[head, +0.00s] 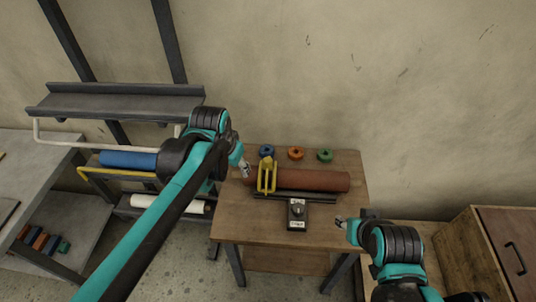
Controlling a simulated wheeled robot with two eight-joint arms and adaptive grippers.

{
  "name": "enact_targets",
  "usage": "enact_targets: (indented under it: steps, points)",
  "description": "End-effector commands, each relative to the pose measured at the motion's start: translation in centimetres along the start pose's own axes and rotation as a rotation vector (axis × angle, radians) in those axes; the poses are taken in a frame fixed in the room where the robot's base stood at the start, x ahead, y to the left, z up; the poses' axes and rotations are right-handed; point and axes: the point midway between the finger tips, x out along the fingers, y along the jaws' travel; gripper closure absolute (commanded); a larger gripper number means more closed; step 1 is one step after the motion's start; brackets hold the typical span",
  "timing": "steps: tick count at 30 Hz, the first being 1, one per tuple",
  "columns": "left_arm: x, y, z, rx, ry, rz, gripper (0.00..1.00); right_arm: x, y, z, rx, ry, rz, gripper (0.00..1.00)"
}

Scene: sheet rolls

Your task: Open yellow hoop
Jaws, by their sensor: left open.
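A yellow hoop (84,176) of thin bar shows at the rack on the left, below a blue roll (128,159). Its right part is hidden behind my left arm, so I cannot tell how it is fastened there. My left gripper (245,170) is open and empty, well to the right of the hoop, near the left end of a brown roll (315,180) on the wooden table. A yellow forked tool (267,176) stands at that roll, just right of the gripper. My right gripper (341,222) is at the table's right edge, too small to read its jaws.
The wooden table (237,222) also holds blue (266,151), orange (295,153) and green (325,155) tape rolls and a black device (297,213). A grey shelf (115,103) and white bar (52,138) are above the hoop. A wooden cabinet (460,250) stands right.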

Motion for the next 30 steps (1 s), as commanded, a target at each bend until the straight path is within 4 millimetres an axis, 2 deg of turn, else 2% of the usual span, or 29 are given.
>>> enact_targets:
  steps: [1, 6, 12, 15, 20, 26, 30]
  points:
    - [0.3, 0.0, -2.3, 0.040, -0.030, 0.012, 0.50, -0.7, 0.0, -0.5, 0.000, 0.000, 0.000, 0.60]
    - [3.2, 0.6, -7.7, 0.182, -0.132, 0.058, 0.50, -2.0, 0.0, -1.4, 0.000, 0.000, 0.000, 0.60]
    - [8.2, 1.9, -12.2, 0.335, -0.240, 0.117, 0.50, -3.3, 0.0, -2.3, 0.000, 0.000, 0.000, 0.60]
    - [10.3, 2.6, -13.3, 0.389, -0.279, 0.140, 0.50, -3.7, 0.0, -2.6, 0.000, 0.000, 0.000, 0.60]
    - [12.3, 3.2, -14.0, 0.435, -0.311, 0.161, 0.50, -3.9, 0.0, -2.8, 0.000, 0.000, 0.000, 0.60]
    - [14.4, 3.5, -13.4, 0.443, -0.316, 0.165, 0.50, -3.5, 0.0, -2.5, 0.000, 0.000, 0.000, 0.60]
    - [16.8, 3.7, -12.6, 0.442, -0.316, 0.164, 0.50, -3.1, 0.0, -2.2, 0.000, 0.000, 0.000, 0.60]
